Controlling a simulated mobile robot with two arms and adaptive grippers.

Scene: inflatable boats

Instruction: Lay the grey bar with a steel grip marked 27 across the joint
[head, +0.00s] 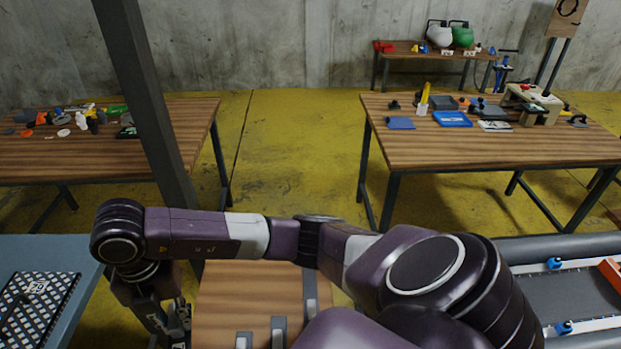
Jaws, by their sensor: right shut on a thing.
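My right gripper (177,333) hangs at the lower left, at the end of the purple arm that crosses the picture. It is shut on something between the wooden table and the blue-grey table. What it holds is mostly hidden and cut off by the bottom edge, so I cannot tell which thing it is. Grey bars (311,291) with steel-looking parts show on the wooden table (232,290) at the bottom middle, partly behind my arm. I cannot read the number 27 on any of them. I cannot make out the joint. My left gripper is not in view.
A black-and-white patterned panel with a number label (39,305) lies on the blue-grey table (60,250). A grey inflatable boat (590,246) with blue valves is at the lower right. Cluttered workbenches stand behind. A dark post (145,90) rises at the left.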

